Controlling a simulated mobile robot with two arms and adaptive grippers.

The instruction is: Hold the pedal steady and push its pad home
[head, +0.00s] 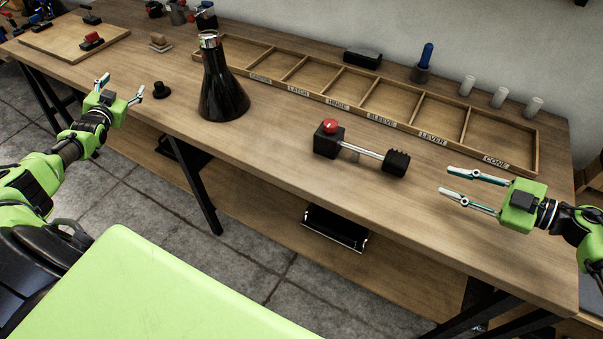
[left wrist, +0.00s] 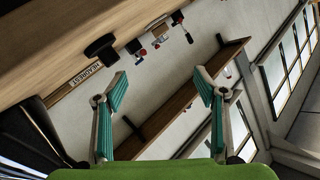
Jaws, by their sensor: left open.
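What looks like the pedal lies on the bench, right of centre in the head view. It has a black block (head: 328,144) with a red knob (head: 329,126), a metal rod (head: 362,150) and a black ribbed pad (head: 396,163) at the rod's right end. Whether the pad is fully seated cannot be told. My right gripper (head: 445,181) is open and empty, right of the pad and apart from it. My left gripper (head: 122,87) is open and empty at the bench's left front edge, far from the pedal. Its spread fingers also show in the left wrist view (left wrist: 160,80).
A tall black cone (head: 222,90) with a chrome top stands between my left gripper and the pedal. A small black knob (head: 161,91) is beside my left gripper. A labelled compartment tray (head: 470,158) runs behind. Bench around the pedal's front is clear.

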